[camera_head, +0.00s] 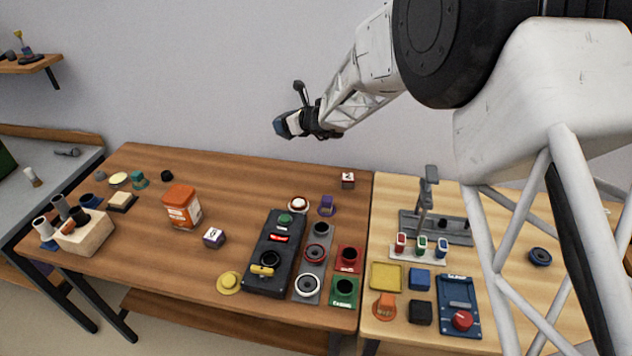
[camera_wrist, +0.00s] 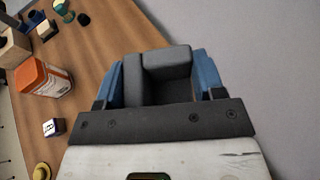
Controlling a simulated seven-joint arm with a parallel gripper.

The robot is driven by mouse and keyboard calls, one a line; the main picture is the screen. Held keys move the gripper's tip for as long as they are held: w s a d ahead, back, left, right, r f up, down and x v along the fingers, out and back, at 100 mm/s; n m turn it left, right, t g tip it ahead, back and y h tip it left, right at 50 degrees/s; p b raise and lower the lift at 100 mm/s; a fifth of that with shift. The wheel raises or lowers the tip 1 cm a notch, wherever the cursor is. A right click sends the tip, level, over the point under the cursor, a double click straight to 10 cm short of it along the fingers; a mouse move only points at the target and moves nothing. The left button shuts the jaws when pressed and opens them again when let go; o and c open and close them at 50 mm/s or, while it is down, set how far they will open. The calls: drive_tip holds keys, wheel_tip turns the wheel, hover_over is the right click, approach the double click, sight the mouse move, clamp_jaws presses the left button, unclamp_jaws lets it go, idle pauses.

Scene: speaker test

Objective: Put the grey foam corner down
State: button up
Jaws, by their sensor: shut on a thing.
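The grey foam corner (camera_wrist: 158,76) is a dark grey angled block in the wrist view. My gripper (camera_wrist: 160,84) is shut on it, with a blue finger pressed at its left and right sides. In the head view my gripper (camera_head: 284,126) is held in the air above the back of the brown table, in front of the wall. The foam corner is hard to make out there, being small and dark at the gripper's end.
The brown table (camera_head: 150,230) bears an orange tub (camera_head: 182,207), a white block holder (camera_head: 85,234) and a black button panel (camera_head: 273,254). A lighter table (camera_head: 385,345) with several small parts adjoins at right. The brown table's back middle is fairly clear.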

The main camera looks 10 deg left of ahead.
drive_tip(key=w+d+r+m+t+h, duration=0.2)
drive_tip(key=d+m+h, duration=0.2)
drive_tip(key=d, duration=1)
drive_tip(key=w+d+r+m+t+h, duration=0.1)
drive_tip(key=d+r+m+t+h, duration=0.2)
drive_tip(key=d, duration=1.1)
drive_tip(key=w+d+r+m+t+h, duration=0.2)
drive_tip(key=d+m+h, duration=0.3)
drive_tip(key=d, duration=0.8)
drive_tip(key=s+a+f+m+g+h, duration=0.1)
drive_tip(key=a+f+m+h, duration=0.2)
drive_tip(key=a, duration=0.7)
drive_tip(key=s+a+f+m+g+h, duration=0.1)
drive_tip(key=s+a+f+m+h, duration=0.1)
drive_tip(key=a+f, duration=0.4)
drive_tip(key=s+a+f+m+g+h, duration=0.2)
drive_tip(key=a+f+m+h, duration=0.2)
drive_tip(key=a, duration=1.1)
drive_tip(key=shift+a+f, duration=0.2)
drive_tip(key=shift+f, duration=0.65)
